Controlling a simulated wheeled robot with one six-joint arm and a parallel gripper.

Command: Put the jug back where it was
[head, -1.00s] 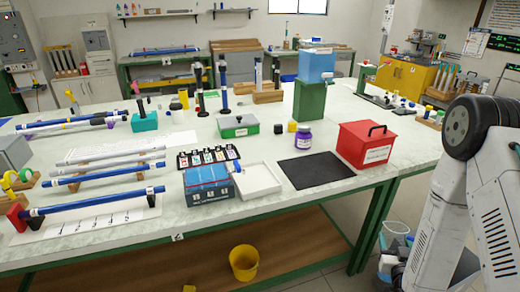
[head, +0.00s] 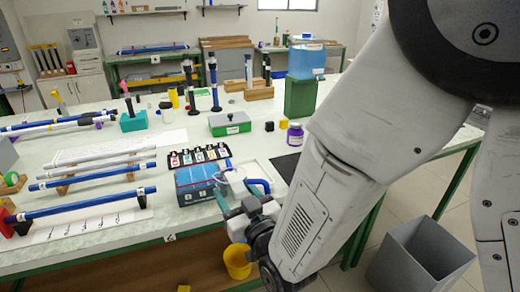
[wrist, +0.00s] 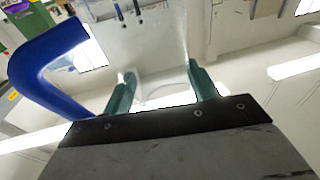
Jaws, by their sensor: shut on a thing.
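The jug (head: 236,178) has a pale, see-through body and a blue handle (head: 259,186). In the head view it is at the table's front edge, in front of the white tray (head: 268,168) and beside the blue box (head: 196,184). My gripper (head: 238,205) has its teal fingers shut on the jug from the front. In the wrist view the jug's pale body (wrist: 155,55) lies between the fingers, with the blue handle (wrist: 38,62) at the left. My arm hides part of the tray. I cannot tell whether the jug's base touches anything.
A row of colored cards (head: 198,155) stands behind the blue box. A purple-labelled jar (head: 295,134) and a green box (head: 230,123) stand farther back. My arm covers most of the dark mat (head: 287,166). A yellow bucket (head: 238,262) is below the table; a grey bin (head: 420,255) is at right.

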